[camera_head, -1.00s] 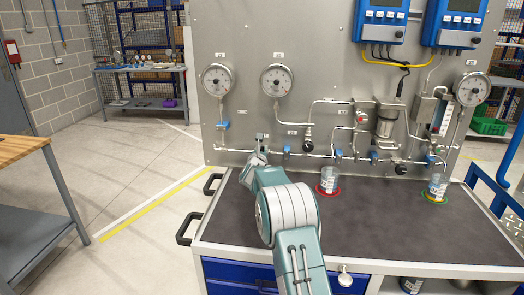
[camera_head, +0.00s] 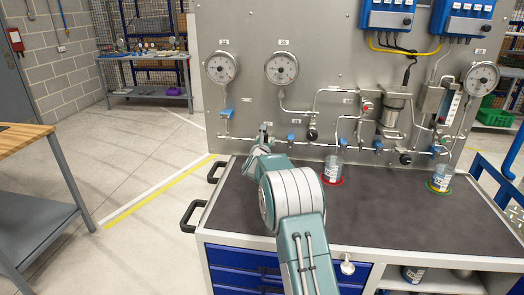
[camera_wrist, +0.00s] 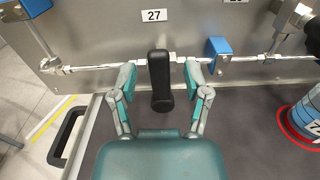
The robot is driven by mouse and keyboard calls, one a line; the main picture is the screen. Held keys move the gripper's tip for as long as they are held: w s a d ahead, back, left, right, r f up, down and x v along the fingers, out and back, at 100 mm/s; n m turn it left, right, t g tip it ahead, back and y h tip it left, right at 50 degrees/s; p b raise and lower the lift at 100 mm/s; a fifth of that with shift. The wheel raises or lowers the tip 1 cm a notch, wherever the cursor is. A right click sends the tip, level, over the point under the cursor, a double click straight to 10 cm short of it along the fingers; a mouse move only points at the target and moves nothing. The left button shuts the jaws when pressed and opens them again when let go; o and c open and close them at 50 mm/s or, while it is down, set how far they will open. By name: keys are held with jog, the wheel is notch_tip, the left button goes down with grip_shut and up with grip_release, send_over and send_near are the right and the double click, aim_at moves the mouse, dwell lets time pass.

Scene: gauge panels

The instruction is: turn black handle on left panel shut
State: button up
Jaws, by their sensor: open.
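The black handle (camera_wrist: 159,82) is on the pipe below the label 27 in the wrist view, its long grip upright in the picture. My gripper (camera_wrist: 161,78) is open, with one teal-and-grey finger on each side of the handle. Small gaps seem to show between the fingers and the handle; contact cannot be told. In the head view my gripper (camera_head: 265,136) is at the lower left pipe of the grey panel (camera_head: 320,32).
Blue valve handles (camera_head: 291,137) and a black knob (camera_head: 312,134) sit along the pipes to the right. Another cup (camera_head: 441,177) stands in a green ring. The worktop's middle is clear.

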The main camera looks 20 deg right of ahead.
jog(key=v, duration=1)
jog(key=shift+a, duration=0.25)
jog(key=shift+s+f, duration=0.1)
jog(key=shift+f, duration=0.05)
jog(key=s+a+r+n+g+y, duration=0.1)
jog(key=s+a+r+n+y, duration=0.35)
jog(key=s+a+n, duration=0.5)
jog(key=s+a+r+n+g+y, duration=0.1)
jog(key=s+a+r+n+y, duration=0.4)
jog(key=n, duration=0.8)
jog(key=s+a+f+n+g, duration=0.2)
jog(key=s+n, duration=0.8)
jog(key=s, duration=0.5)
jog(key=s+a+f+n+g, duration=0.2)
jog(key=s+f+n+g, duration=0.2)
jog(key=s+n, duration=0.6)
jog(key=s+g, duration=0.1)
jog(key=s, duration=0.4)
jog(key=shift+f, duration=0.2)
jog(key=shift+a+n+y, duration=0.15)
jog(key=shift+n+y, duration=0.1)
